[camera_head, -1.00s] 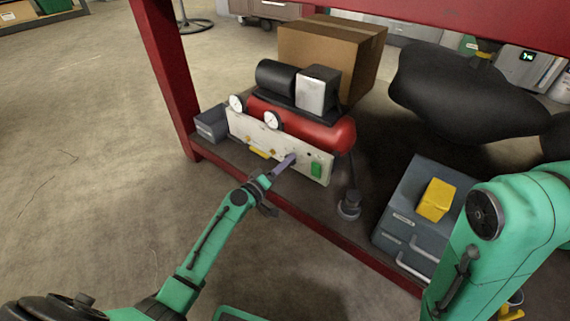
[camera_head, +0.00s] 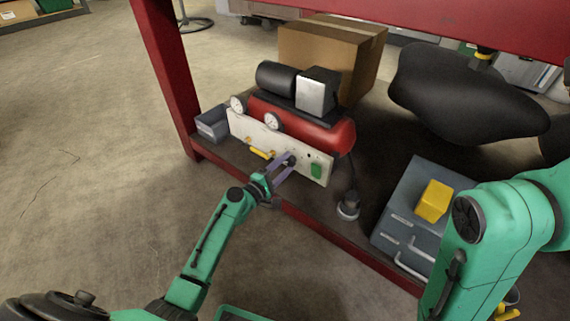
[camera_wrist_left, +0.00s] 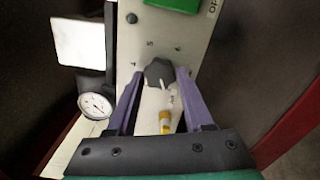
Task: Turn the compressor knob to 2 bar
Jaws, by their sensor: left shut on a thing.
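The compressor (camera_head: 315,130) has a red tank, a black motor and a white front panel (camera_head: 245,130). Its dark knob (camera_wrist_left: 157,72) is on that panel, with a light pointer mark and small printed numbers around it, too small to read surely. My left gripper (camera_head: 284,166) has its two purple fingers shut on the knob; it also shows in the left wrist view (camera_wrist_left: 160,76). In the head view the fingers partly hide the knob. My right arm enters at the right, but its gripper is out of the picture.
The red frame (camera_head: 340,240) runs in front of and above the compressor. A cardboard box (camera_head: 325,55) stands behind; a grey drawer unit (camera_head: 405,215) stands right.

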